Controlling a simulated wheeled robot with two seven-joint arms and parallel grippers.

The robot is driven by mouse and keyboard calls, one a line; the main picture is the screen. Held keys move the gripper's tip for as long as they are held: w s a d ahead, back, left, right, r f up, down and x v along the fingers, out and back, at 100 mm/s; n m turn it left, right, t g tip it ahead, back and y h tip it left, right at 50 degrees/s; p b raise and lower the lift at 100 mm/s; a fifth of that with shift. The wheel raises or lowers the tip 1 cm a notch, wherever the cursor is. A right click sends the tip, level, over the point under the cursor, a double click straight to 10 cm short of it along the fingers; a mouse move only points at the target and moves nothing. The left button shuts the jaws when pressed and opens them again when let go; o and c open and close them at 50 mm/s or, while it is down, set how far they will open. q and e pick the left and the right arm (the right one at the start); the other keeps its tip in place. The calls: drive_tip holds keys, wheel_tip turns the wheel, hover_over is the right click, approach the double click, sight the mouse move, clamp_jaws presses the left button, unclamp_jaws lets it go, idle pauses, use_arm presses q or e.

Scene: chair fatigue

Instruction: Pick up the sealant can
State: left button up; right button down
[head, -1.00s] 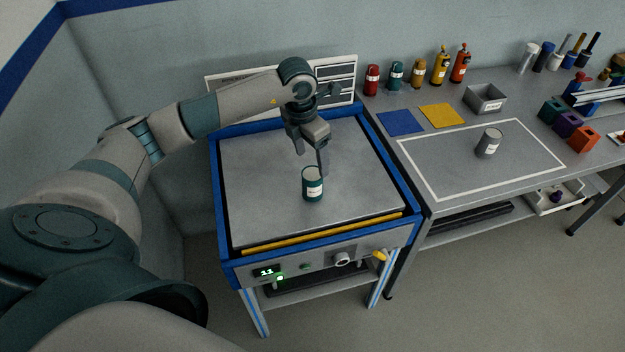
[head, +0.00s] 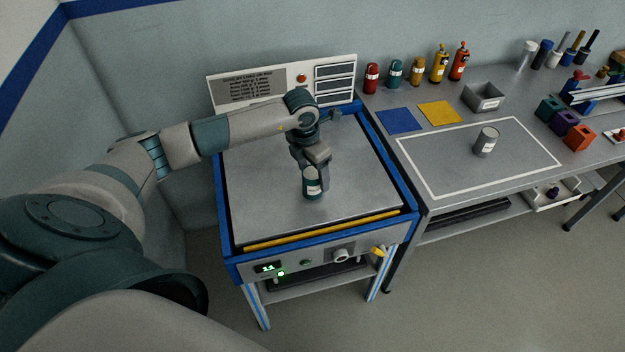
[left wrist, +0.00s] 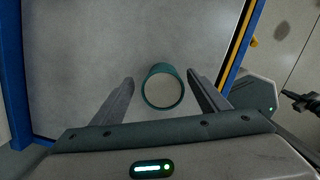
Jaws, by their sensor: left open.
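A teal can with a white label (head: 312,188), which I take for the sealant can, stands upright on the grey plate of the blue-framed machine (head: 260,195). My left gripper (head: 315,178) is low over the plate at the can. In the left wrist view, the open gripper (left wrist: 160,80) has one finger on each side of the can (left wrist: 163,70), with a gap on both sides. The can's round top faces the camera. My right gripper is not in view.
A grey can (head: 487,142) stands on the bench to the right, inside a white outline. Behind it are a grey bin (head: 484,97), blue (head: 400,121) and yellow (head: 440,113) mats and several bottles. A sign panel (head: 250,86) stands behind the machine. The plate around the can is clear.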

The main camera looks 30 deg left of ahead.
use_arm(q)
wheel_tip(320, 180, down, 3)
drive_tip(key=shift+s+d+r+p, duration=0.1)
drive_tip(key=shift+d+p, duration=0.05)
drive_tip(key=shift+p, duration=0.5)
drive_tip(key=shift+f, duration=0.4)
drive_tip(key=shift+c, duration=0.3)
drive_tip(key=shift+r, duration=0.1)
drive_tip(key=c, duration=1.4)
drive_tip(key=shift+r, duration=0.1)
drive_tip(key=shift+w+r+b, duration=0.2)
drive_tip(key=shift+r+b, duration=0.35)
drive_tip(key=shift+r, duration=0.1)
wheel_tip(320, 180, up, 2)
drive_tip(key=shift+r+b, duration=0.25)
drive_tip(key=shift+b, duration=0.55)
drive_tip(key=shift+w+d+r+b, duration=0.2)
drive_tip(key=shift+d+r+b, duration=0.75)
drive_tip(key=shift+d, duration=1)
drive_tip(key=shift+w+d+r+b, duration=0.2)
drive_tip(key=shift+d+r+b, duration=0.2)
drive_tip(key=shift+d+r, duration=1.25)
drive_tip(key=shift+w+d+r+b, duration=0.2)
drive_tip(key=shift+d+r+b, duration=0.6)
drive_tip(key=shift+d, duration=1.4)
